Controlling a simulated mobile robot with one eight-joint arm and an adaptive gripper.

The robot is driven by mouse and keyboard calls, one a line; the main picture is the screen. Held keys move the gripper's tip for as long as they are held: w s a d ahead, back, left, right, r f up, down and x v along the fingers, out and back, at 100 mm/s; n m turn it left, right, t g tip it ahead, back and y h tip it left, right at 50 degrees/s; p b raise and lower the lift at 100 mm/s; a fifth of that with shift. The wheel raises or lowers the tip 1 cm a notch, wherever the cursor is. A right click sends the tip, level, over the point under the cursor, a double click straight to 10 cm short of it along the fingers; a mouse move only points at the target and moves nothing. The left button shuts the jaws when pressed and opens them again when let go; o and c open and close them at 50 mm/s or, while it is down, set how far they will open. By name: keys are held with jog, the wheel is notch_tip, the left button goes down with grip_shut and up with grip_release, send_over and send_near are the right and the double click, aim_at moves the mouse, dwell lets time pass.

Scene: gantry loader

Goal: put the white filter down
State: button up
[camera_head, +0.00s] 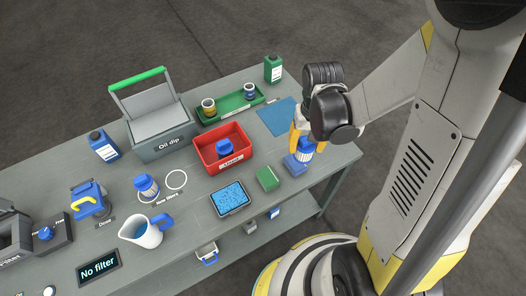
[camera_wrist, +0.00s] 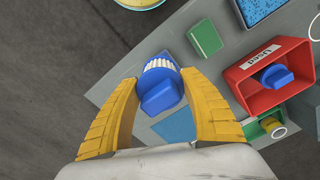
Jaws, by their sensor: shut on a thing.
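My gripper (camera_head: 303,142) is shut on the white filter (camera_head: 307,147), which has a white ribbed body and a blue cap. In the wrist view, the yellow fingers of my gripper (camera_wrist: 160,105) stand on both sides of the filter's blue cap (camera_wrist: 160,92), with white ribs (camera_wrist: 160,65) along its far edge. The filter is near the bench's right front edge. A blue block-like shape (camera_head: 297,165) shows just below it in the head view. I cannot tell whether they touch. The filter's underside is hidden.
A red bin (camera_head: 203,158) holds a blue-capped thing. A green block (camera_head: 267,178), blue-topped tray (camera_head: 247,206) and blue mat (camera_head: 279,117) are nearby. Further left are a white ring (camera_head: 176,180), another blue-capped filter (camera_head: 146,186) and a jug (camera_head: 142,233). A green tray (camera_head: 230,117) lies behind.

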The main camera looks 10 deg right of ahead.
jog(key=shift+w+d+f, duration=0.15)
jog(key=shift+w+f, duration=0.1)
jog(key=w+a+f+b, duration=0.1)
jog(key=w+f, duration=0.1)
jog(key=w, duration=0.1)
jog(key=w+a+f+b, duration=0.1)
jog(key=w+a+f, duration=0.1)
jog(key=w, duration=0.1)
jog(key=w+a+f+b, duration=0.2)
jog(key=w, duration=0.1)
jog(key=shift+w+f, duration=0.25)
jog(key=shift+w, duration=0.15)
notch_tip(320, 180, down, 4)
jog(key=shift+f+b, duration=0.1)
jog(key=shift+b, duration=0.95)
jog(key=o, duration=0.8)
jog(key=shift+f, duration=0.1)
jog(key=shift+c, duration=0.2)
jog(key=o, duration=0.4)
